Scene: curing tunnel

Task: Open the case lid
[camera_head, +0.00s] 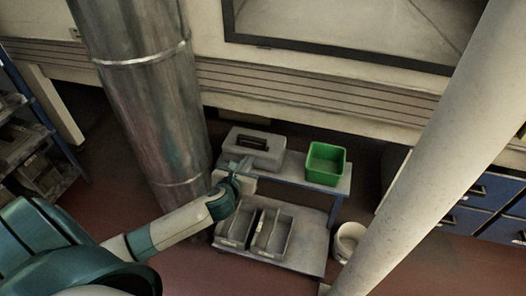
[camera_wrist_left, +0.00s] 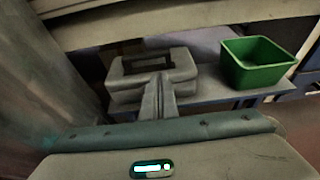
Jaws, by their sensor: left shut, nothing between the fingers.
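The case (camera_head: 262,153) is grey with a dark handle on its lid, and its lid looks closed. It sits on the left part of a small blue-framed table (camera_head: 305,178). My left gripper (camera_head: 243,163) is at the front left of the case, with its fingers shut and nothing between them. In the left wrist view the fingers (camera_wrist_left: 160,84) point at the front of the case (camera_wrist_left: 127,88) and cover part of it. I cannot tell whether they touch it. My right gripper is in neither view.
A green bin (camera_head: 326,164) stands on the table right of the case. Grey trays (camera_head: 271,232) lie on the lower shelf. A metal duct (camera_head: 150,90) rises at the left, a pale column (camera_head: 430,150) at the right. A white bucket (camera_head: 347,240) stands on the floor.

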